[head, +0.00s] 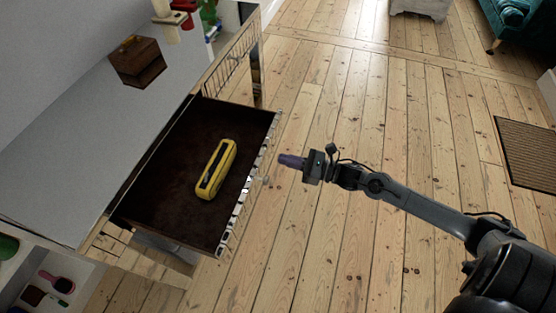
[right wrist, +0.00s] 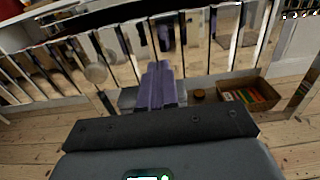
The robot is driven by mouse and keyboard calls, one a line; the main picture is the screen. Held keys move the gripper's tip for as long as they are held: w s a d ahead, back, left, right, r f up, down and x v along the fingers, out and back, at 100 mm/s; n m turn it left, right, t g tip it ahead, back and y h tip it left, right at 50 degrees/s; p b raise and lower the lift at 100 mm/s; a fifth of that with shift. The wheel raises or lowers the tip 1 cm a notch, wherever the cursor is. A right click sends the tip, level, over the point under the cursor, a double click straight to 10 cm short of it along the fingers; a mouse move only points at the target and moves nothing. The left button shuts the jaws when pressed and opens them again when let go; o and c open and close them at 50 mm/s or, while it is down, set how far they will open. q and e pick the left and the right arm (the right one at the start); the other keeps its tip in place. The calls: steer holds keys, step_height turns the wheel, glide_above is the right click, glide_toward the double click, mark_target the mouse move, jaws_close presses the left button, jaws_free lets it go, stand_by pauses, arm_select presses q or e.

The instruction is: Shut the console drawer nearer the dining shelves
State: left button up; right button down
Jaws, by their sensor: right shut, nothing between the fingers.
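The console (head: 75,160) has a pale top and fills the left of the head view. One console drawer (head: 170,185) is pulled well out, showing its dark inside with a yellow object (head: 216,168) lying in it. Its patterned, mirror-like front (head: 245,190) faces right. A second front (head: 233,58) farther up the console looks closed. My right gripper (head: 290,160) is just right of the open drawer's front, fingers pointing at it, with a small gap in the head view. In the right wrist view its purple fingers (right wrist: 161,85) are together and empty before the slatted mirror front (right wrist: 110,55). My left gripper is out of view.
A brown wooden box (head: 137,62) stands on the console top. Shelves (head: 45,285) with a pink brush are at lower left. A basket (right wrist: 250,93) shows low beyond the front in the right wrist view. Open floorboards (head: 330,240) lie right of the drawer.

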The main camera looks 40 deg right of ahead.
mark_target(268, 155)
steer(key=shift+b+x, duration=0.4)
steer(key=shift+x, duration=1.15)
